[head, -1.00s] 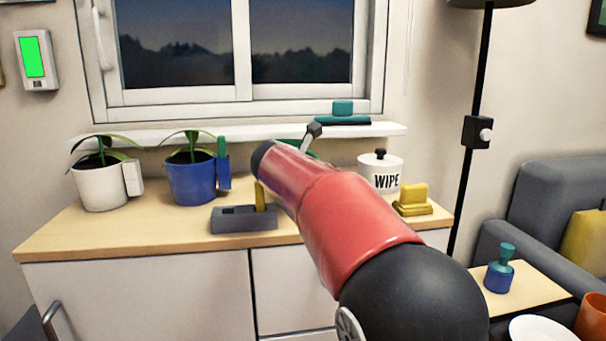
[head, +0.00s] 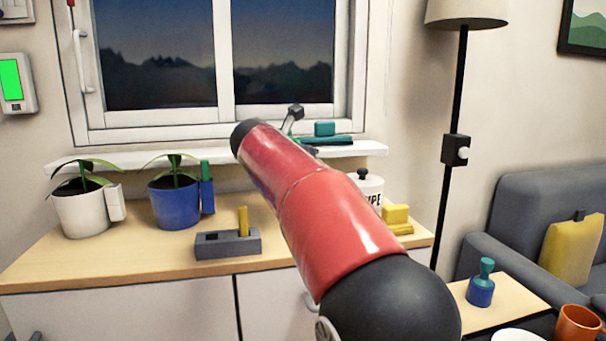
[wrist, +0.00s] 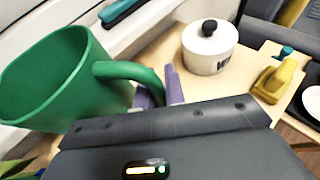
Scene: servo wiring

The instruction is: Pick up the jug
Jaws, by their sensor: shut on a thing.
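The green jug (wrist: 60,78) shows large at the left of the wrist view, with its open rim toward the upper left and its handle (wrist: 130,72) toward my gripper. My gripper (wrist: 160,88) has its purple fingers at the handle and is shut on it. The jug looks tilted in this view, and I cannot tell whether its base touches anything. In the head view my red arm hides the jug and my fingers.
A white WIPE canister (wrist: 210,50) and a yellow object (head: 397,218) stand on the wooden cabinet top (head: 110,262). Left are a white plant pot (head: 82,210), a blue plant pot (head: 175,205) and a grey block (head: 228,244). A window sill (head: 110,160) runs behind.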

